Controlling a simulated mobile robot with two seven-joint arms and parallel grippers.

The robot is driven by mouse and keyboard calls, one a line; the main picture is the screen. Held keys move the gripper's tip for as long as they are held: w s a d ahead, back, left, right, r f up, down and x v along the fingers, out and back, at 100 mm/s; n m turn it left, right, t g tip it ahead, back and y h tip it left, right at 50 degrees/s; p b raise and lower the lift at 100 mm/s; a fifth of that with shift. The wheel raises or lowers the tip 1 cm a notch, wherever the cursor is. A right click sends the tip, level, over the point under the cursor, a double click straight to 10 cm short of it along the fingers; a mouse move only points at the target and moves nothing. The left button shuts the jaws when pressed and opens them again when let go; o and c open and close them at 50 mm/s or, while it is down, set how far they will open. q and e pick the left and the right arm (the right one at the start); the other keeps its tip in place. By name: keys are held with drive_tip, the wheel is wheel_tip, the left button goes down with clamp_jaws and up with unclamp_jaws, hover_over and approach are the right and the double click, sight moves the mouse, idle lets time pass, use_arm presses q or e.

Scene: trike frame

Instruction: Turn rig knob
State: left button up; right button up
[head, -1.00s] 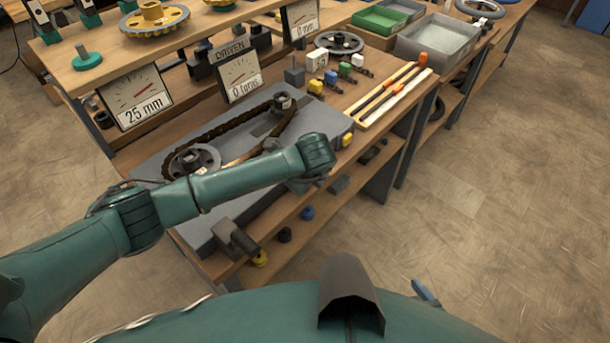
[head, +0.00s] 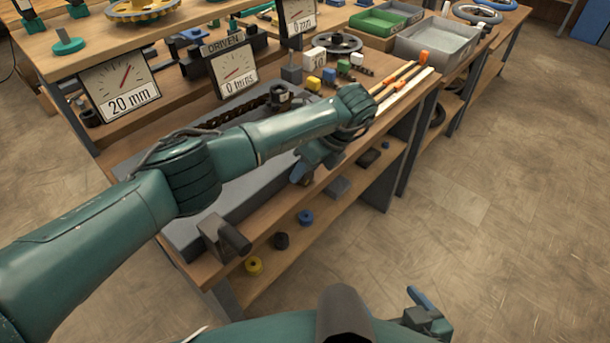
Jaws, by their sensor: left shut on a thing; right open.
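The grey rig (head: 235,200) lies on the workbench, largely covered by my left arm; part of its dark chain (head: 235,110) shows behind the arm. My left gripper (head: 303,174) points down at the rig's front right side and is shut. The rig knob is hidden at the gripper, so the contact itself cannot be seen. A dial (head: 120,88) behind the rig reads 20 mm. The dial marked DRIVEN (head: 234,74) reads 0 turns. My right gripper (head: 424,308) is open and empty, low at the front, away from the bench.
A dark handle (head: 226,236) sticks out at the rig's front left. Small coloured blocks (head: 328,78) and orange-tipped rods (head: 405,80) lie on the bench's right part. Yellow, black and blue pieces (head: 281,240) sit on the shelf below. The floor at right is clear.

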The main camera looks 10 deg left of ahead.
idle(0.3)
use_arm(q)
drive_tip(key=o, duration=0.7)
drive_tip(key=b+v, duration=0.1)
drive_tip(key=v, duration=1.2)
drive_tip(key=shift+d, duration=0.2)
